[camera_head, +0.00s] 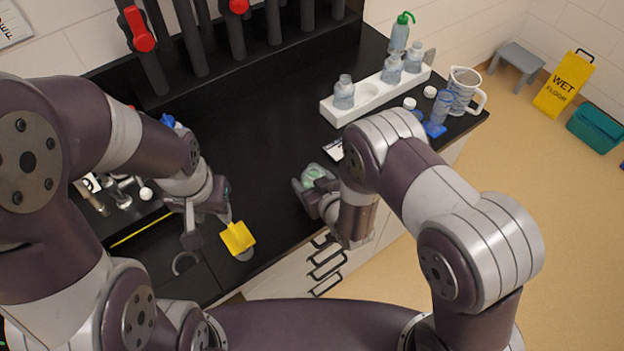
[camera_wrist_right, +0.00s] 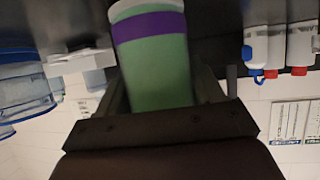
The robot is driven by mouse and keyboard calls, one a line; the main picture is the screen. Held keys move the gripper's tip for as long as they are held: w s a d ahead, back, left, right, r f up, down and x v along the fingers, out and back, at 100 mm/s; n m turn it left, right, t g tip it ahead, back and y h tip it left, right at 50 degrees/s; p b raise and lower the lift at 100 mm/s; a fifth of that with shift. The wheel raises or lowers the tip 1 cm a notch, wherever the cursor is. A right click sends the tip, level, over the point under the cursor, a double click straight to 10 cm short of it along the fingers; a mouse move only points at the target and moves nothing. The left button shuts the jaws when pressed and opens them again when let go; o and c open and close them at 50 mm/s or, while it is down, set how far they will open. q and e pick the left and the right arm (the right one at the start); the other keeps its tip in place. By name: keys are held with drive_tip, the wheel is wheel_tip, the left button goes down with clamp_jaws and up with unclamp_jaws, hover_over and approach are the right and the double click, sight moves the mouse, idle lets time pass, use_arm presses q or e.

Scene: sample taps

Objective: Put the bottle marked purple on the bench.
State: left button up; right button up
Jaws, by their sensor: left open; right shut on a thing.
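The bottle marked purple shows in the right wrist view (camera_wrist_right: 158,60) as a pale green body with a purple band and a whitish end. My right gripper (camera_head: 312,182) is shut on it. In the head view only a green and clear bit of the bottle (camera_head: 314,174) shows at the gripper, over or at the black bench (camera_head: 262,130); I cannot tell whether it touches the bench. My left gripper (camera_head: 208,222) is open, near the bench's front edge, beside a yellow piece (camera_head: 238,238).
A white rack (camera_head: 372,98) at the back right holds several clear bottles and has an empty hole. A wash bottle (camera_head: 399,34), a jug (camera_head: 464,92) and a blue stand (camera_head: 435,129) are nearby. The bench middle is clear.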

drive_tip(key=o, duration=1.6)
drive_tip(key=shift+s, duration=0.1)
drive_tip(key=shift+r, duration=0.2)
drive_tip(key=b+v, duration=0.1)
drive_tip(key=v, duration=1.1)
drive_tip(key=w+d+r+m+g+h, duration=0.2)
drive_tip(key=w+d+g+h, duration=0.15)
drive_tip(key=d, duration=0.25)
drive_tip(key=s+d+r+m+g, duration=0.1)
drive_tip(key=s+d+r+g, duration=0.1)
drive_tip(key=s, duration=0.1)
drive_tip(key=s+d+r+m+g+h, duration=0.1)
drive_tip(key=s+d+g, duration=0.1)
drive_tip(key=s+d, duration=0.1)
drive_tip(key=s+d+r+m+g+h, duration=0.1)
drive_tip(key=s+d+r+g, duration=0.1)
drive_tip(key=s+d, duration=0.1)
drive_tip(key=shift+s+r+g, duration=0.35)
drive_tip(key=shift+s, duration=0.15)
